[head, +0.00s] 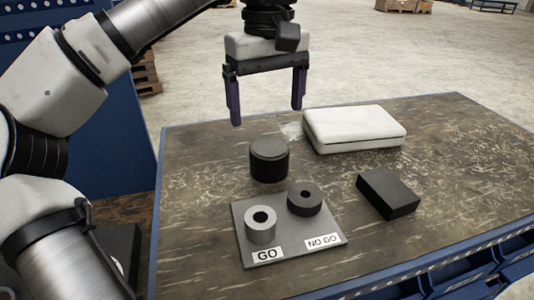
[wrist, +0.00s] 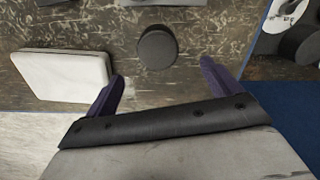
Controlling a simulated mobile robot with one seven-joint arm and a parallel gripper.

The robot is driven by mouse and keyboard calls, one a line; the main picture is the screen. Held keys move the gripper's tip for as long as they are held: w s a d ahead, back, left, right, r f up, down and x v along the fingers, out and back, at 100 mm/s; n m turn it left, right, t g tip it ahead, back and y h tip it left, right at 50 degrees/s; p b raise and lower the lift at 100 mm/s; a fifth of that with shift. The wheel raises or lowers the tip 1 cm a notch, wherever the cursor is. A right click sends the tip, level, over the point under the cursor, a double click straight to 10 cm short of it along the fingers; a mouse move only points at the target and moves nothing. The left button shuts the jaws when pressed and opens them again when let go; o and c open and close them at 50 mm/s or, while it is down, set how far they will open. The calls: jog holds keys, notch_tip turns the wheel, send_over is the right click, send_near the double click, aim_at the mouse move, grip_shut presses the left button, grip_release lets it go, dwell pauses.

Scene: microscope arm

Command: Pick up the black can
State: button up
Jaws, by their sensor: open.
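The black can (head: 269,160) stands upright on the worn table, behind a grey plate. It also shows in the wrist view (wrist: 157,47) as a dark round shape, ahead of and between the fingers. My gripper (head: 267,114) is open and empty, with its two purple fingers pointing down above the table's far side. In the wrist view the fingers (wrist: 161,72) are spread wide on either side, apart from the can. Nothing hides the can in the head view.
A white case (head: 353,128) lies behind and right of the can. In front, the grey plate (head: 290,243) carries a grey ring (head: 261,229) marked GO and a black ring (head: 305,200) by NO GO. A black block (head: 388,193) lies to the right. The table's left part is clear.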

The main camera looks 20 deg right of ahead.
aim_at(268, 146)
notch_tip(268, 146, down, 6)
jog(key=shift+p, duration=0.3)
jog(key=shift+w+d+f+p, duration=0.15)
jog(key=shift+f+p, duration=0.2)
jog(key=shift+f, duration=0.95)
jog(key=shift+w+f+p, duration=0.1)
jog(key=shift+f+p, duration=0.25)
jog(key=shift+f, duration=0.95)
jog(key=c, duration=1.2)
